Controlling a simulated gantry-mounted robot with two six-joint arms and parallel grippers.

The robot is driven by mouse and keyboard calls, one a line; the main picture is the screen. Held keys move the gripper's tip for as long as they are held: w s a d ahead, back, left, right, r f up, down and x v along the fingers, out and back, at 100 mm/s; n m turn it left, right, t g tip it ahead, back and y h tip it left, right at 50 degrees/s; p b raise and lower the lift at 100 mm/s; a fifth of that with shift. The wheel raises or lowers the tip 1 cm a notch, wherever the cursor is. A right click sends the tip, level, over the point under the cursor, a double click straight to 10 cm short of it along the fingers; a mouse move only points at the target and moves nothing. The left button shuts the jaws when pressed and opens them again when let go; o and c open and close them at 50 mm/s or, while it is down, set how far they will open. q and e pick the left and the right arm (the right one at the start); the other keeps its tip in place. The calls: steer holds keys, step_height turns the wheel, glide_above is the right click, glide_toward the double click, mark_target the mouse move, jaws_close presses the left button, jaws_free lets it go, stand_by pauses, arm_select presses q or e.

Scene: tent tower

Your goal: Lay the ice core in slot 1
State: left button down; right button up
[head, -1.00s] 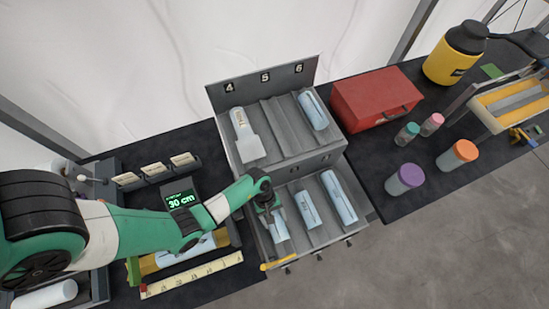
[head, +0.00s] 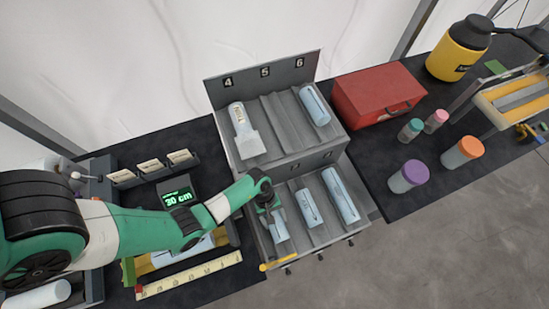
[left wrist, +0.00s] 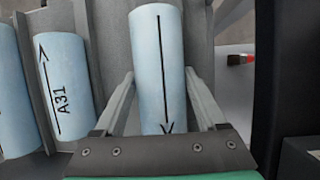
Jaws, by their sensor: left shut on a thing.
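The ice core (head: 279,235) is a pale blue cylinder in the leftmost slot of the lower rack (head: 332,239). In the left wrist view the core (left wrist: 158,60) has a long black arrow pointing toward my gripper. My left gripper (head: 270,209) is shut on it, with one finger on each side in the wrist view (left wrist: 163,108). My gripper hides part of the core in the head view, and I cannot tell whether it touches the slot floor. The slot number is hidden. My right gripper is not in view.
Two more cores, one marked A31 (left wrist: 62,85), lie in the lower rack's other slots. The upper rack (head: 285,131) holds a core at 6 (head: 314,106) and a white-and-blue piece at 4 (head: 242,129). A red box (head: 375,97) stands right.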

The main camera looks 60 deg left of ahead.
arm_select(q)
steer(key=shift+f, duration=0.1)
jaws_free()
steer(key=p+v, duration=0.3)
steer(key=v, duration=0.8)
steer(key=shift+a+r+p, duration=0.1)
steer(key=shift+r+p, duration=0.2)
steer(key=shift+p, duration=0.1)
stand_by(0.3)
